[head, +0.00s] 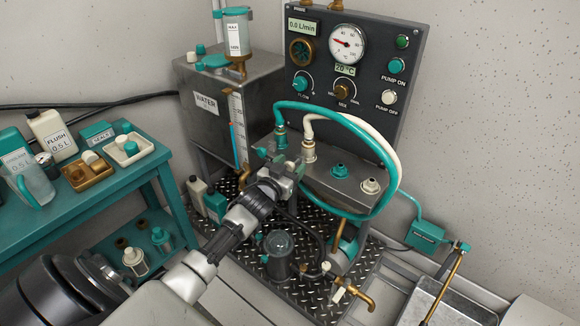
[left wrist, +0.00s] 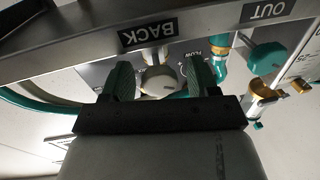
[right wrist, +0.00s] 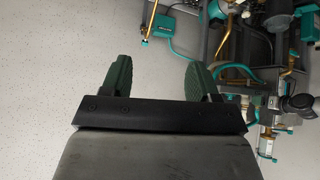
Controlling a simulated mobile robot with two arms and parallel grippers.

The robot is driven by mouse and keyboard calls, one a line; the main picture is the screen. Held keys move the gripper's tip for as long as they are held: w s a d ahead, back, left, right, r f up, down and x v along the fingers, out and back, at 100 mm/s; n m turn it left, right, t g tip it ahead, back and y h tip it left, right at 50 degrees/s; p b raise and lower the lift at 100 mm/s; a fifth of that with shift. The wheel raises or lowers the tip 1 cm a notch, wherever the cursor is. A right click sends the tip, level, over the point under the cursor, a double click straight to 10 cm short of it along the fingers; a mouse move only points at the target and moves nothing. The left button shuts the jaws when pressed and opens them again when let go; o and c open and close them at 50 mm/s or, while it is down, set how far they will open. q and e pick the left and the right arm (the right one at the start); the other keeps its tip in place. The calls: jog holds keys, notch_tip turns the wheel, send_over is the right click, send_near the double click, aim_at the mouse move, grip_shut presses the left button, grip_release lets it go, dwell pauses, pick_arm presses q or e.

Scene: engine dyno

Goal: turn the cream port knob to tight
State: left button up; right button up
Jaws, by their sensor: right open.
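The cream port knob (left wrist: 159,82) shows in the left wrist view, below the BACK label and between the fingers of my left gripper (left wrist: 157,78). The fingers stand apart on either side of the knob, with a narrow gap seeming to show at each side. The knob's marker is too small to read. In the head view my left gripper (head: 283,173) is at the front of the grey port box (head: 335,185) and hides the knob. My right gripper (right wrist: 160,78) is open and empty in the right wrist view, with bare speckled floor or wall beyond it.
A teal knob (left wrist: 268,56) is by the OUT label, beside brass fittings (left wrist: 260,100). Teal hose (head: 398,165) and cream hose (head: 345,120) arch over the box. A dark pump canister (head: 278,252) stands below on the tread plate. The teal bench (head: 90,205) is at left.

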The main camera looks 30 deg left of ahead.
pick_arm(q)
jog(key=shift+s, duration=0.1)
jog(key=s+p, duration=0.2)
jog(key=s, duration=0.4)
jog(key=shift+d, duration=0.15)
send_near(289, 168)
jog(key=shift+f+p, duration=0.1)
jog(key=shift+p, duration=0.2)
pick_arm(e)
jog(key=s+d+g+h, duration=0.1)
jog(key=s+d+g, duration=0.1)
jog(key=s+g, duration=0.2)
jog(key=shift+s+f+g, duration=0.3)
jog(key=shift+s+f, duration=0.15)
jog(key=shift+s, duration=0.8)
jog(key=shift+d, duration=0.1)
